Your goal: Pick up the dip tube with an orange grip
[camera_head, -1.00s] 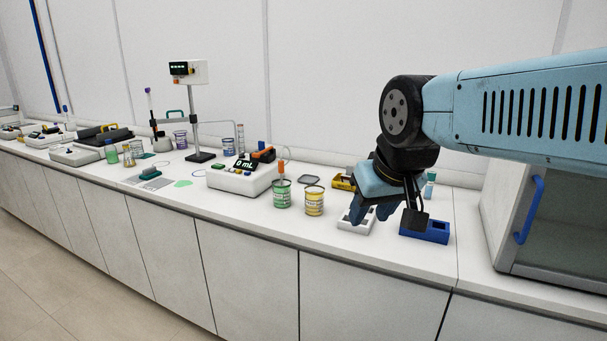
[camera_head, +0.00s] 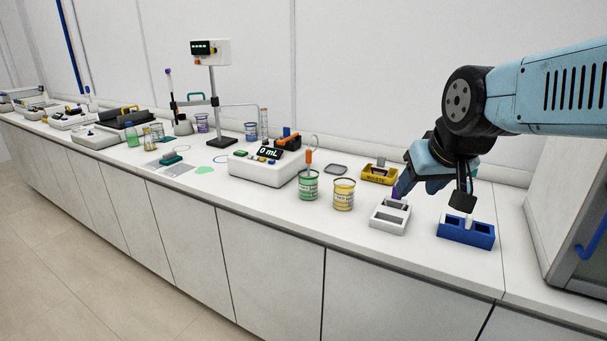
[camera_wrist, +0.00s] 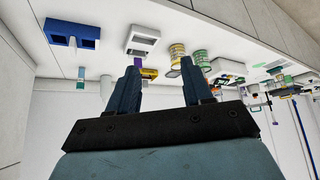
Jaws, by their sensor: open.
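My gripper (camera_head: 405,182) is open, well to the right of the orange grip and above the white holder (camera_head: 389,221). In the wrist view, the two fingers of my gripper (camera_wrist: 159,72) are spread with nothing held between them. The green can also shows in the wrist view (camera_wrist: 200,56).
A purple-topped thing (camera_head: 397,193) is at the white holder. A blue block (camera_head: 466,235), a yellow waste tray (camera_head: 380,174) and the 0 mL device (camera_head: 262,170) stand nearby. The front counter strip is clear.

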